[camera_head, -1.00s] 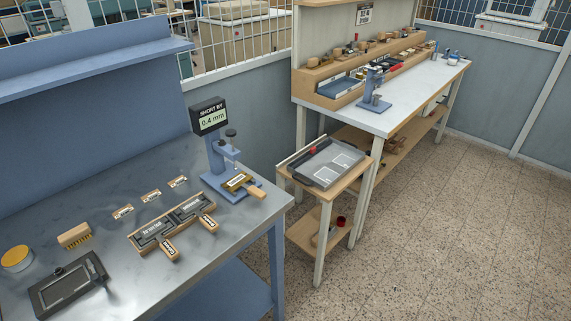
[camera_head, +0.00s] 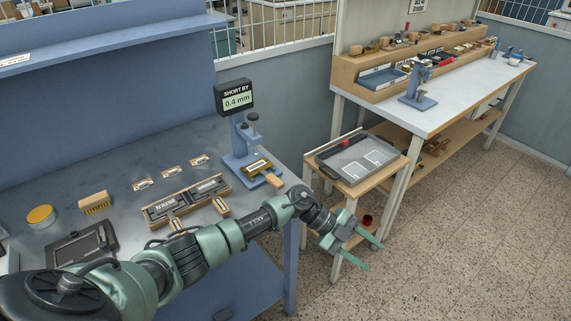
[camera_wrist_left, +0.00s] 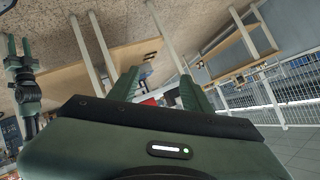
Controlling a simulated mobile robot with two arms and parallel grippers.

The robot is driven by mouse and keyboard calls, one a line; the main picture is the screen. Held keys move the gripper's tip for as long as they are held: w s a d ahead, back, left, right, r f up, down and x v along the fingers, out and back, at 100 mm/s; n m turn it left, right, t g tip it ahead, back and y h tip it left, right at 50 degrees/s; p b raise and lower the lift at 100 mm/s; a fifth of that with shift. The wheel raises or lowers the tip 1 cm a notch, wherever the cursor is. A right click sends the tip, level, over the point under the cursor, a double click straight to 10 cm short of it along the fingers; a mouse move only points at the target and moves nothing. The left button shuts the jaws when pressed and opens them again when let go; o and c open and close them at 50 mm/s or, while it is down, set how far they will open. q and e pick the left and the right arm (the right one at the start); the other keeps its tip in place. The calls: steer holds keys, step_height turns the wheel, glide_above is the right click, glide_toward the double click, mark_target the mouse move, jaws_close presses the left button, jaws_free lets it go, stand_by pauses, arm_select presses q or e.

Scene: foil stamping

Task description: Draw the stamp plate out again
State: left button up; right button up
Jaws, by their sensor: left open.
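The stamp plate (camera_head: 257,166) is a brass-coloured plate with a light wooden handle (camera_head: 273,181). It sits in the blue stand (camera_head: 236,166) under the display (camera_head: 236,101) reading "SHORT BY 0.4 mm", handle sticking out to the front right. My left gripper (camera_head: 375,257) is open and empty, in front of the small side table, well to the right of and lower than the handle. Its fingers also show in the left wrist view (camera_wrist_left: 160,92), with no plate between them. Part of what looks like my other arm (camera_wrist_left: 24,85) shows at that view's left edge; its jaw state is unclear.
A wooden rack (camera_head: 187,205) with dark plates lies left of the stand. Small labelled cards, a brush (camera_head: 95,202), a yellow-lidded tin (camera_head: 41,216) and a dark frame (camera_head: 84,246) are also on the bench. A small table with a tray (camera_head: 357,160) stands to the right.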

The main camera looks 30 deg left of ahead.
arm_select(q)
steer(key=a+r+m+g+y, duration=0.2)
steer(key=a+r+y, duration=0.1)
steer(key=a+y, duration=0.15)
steer(key=n+t+y, duration=0.2)
steer(key=n+y, duration=0.2)
steer(key=y, duration=0.8)
glide_toward(275, 179)
steer(key=p+x, duration=0.1)
steer(key=x, duration=0.7)
steer(key=shift+a+f, duration=0.1)
steer(key=shift+f, duration=0.2)
jaws_close()
